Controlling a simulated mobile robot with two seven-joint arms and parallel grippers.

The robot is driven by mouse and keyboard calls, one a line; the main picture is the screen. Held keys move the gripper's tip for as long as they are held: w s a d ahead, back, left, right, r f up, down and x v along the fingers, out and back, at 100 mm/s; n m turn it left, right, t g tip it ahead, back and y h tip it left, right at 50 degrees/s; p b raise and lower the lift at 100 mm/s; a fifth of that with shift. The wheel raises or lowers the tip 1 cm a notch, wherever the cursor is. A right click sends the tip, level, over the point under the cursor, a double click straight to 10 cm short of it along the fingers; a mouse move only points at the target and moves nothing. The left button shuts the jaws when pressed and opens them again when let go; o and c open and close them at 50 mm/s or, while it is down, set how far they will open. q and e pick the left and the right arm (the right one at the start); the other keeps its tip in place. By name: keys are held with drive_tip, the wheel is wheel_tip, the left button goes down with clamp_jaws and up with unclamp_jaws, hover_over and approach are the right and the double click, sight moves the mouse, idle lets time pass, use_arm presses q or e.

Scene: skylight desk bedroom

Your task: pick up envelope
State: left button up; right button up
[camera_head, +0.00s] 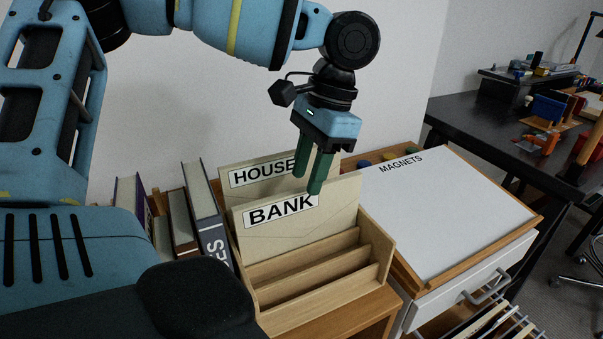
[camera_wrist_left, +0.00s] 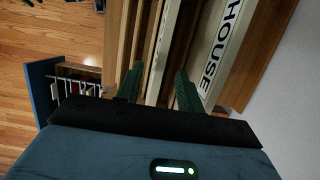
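A tan envelope-like panel labelled BANK (camera_head: 275,232) stands upright in a wooden sorter (camera_head: 388,250). Behind it stands a similar panel labelled HOUSE (camera_head: 240,170), whose label also shows in the wrist view (camera_wrist_left: 220,50). My left gripper (camera_head: 306,184) points down at the top edge of the BANK panel. In the head view its nearer fingertip overlaps the end of the BANK label and the other covers part of the HOUSE label. In the left wrist view the fingers (camera_wrist_left: 157,80) are apart, with pale upright edges between them. My right gripper is not in view.
Books (camera_head: 205,212) stand left of the sorter. A white board labelled MAGNETS (camera_head: 440,205) lies to its right, above a drawer with a handle (camera_head: 487,288). The front slots of the sorter look empty. A black desk (camera_head: 480,130) stands at the right.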

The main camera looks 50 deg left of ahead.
use_arm(q)
drive_tip(key=shift+x, duration=1.45)
clamp_jaws()
